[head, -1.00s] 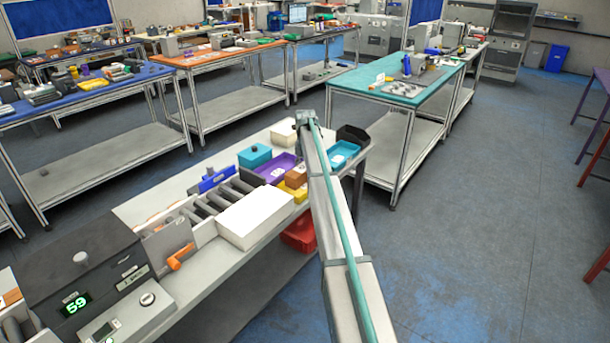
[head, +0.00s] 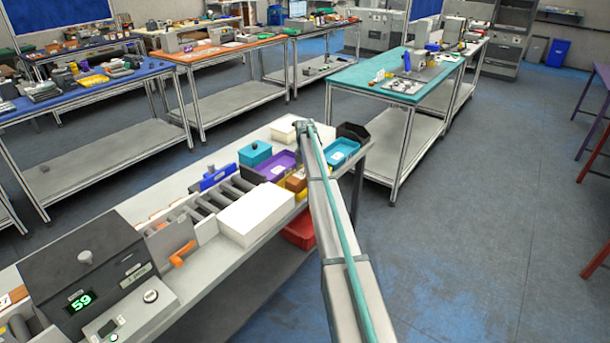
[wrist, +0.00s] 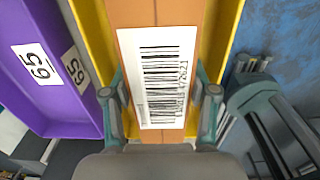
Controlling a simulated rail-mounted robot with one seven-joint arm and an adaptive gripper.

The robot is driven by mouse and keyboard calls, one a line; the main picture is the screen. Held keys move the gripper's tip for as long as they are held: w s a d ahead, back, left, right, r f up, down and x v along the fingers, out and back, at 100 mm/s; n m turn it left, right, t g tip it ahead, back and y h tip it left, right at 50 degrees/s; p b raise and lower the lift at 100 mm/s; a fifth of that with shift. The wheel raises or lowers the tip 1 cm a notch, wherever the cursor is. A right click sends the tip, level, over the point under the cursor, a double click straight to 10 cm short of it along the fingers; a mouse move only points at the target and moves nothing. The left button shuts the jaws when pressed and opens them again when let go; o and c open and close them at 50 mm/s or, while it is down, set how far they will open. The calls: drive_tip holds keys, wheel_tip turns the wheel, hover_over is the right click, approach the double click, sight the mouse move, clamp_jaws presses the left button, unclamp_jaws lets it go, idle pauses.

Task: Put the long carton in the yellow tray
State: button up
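The long carton (wrist: 160,20) is orange-brown with a white barcode label (wrist: 167,78) facing the wrist camera. My gripper (wrist: 160,108) has one finger against each long side of it, and looks shut on it. Yellow tray (wrist: 92,30) walls show on both sides of the carton, so it lies over or within the tray. I cannot tell whether it touches the tray floor. In the head view the carton (head: 296,183) is a small brown shape above the yellow tray (head: 301,195), partly hidden by my arm.
A purple tray (wrist: 40,95) marked 65 adjoins the yellow tray on the left. In the head view a turquoise tray (head: 342,150), a black bin (head: 353,131) and a white box (head: 257,214) stand close by. A red bin (head: 300,230) sits lower down.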

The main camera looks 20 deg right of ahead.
drive_tip(key=o, duration=0.4)
drive_tip(key=shift+r, duration=0.1)
wheel_tip(320, 180, up, 12)
drive_tip(key=b, duration=0.3)
idle(0.5)
